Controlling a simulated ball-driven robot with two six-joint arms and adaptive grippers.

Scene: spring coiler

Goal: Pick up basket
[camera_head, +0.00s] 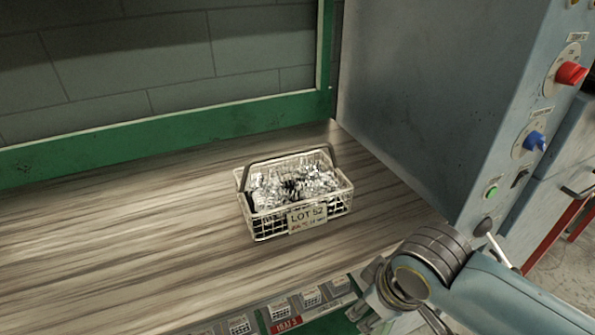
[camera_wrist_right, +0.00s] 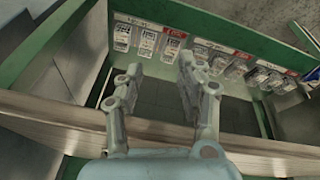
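A small cream wire basket (camera_head: 340,201) stands upright on the wooden bench top (camera_head: 120,250). It is filled with shiny metal springs (camera_head: 290,186) and has a dark handle (camera_head: 335,158) and a "LOT 52" tag (camera_head: 307,218) on its front. My right gripper shows at the bottom of the head view, in front of the bench and apart from the basket. In the right wrist view my right gripper (camera_wrist_right: 162,75) has its fingers spread with nothing between them. The basket is not in the right wrist view. My left gripper is in neither view.
A grey machine cabinet (camera_head: 430,90) with a red knob (camera_head: 571,73) and a blue knob (camera_head: 535,141) stands right of the basket. A green frame (camera_head: 150,135) runs along the back. Labelled bins (camera_wrist_right: 171,46) sit along the bench front. The bench left of the basket is clear.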

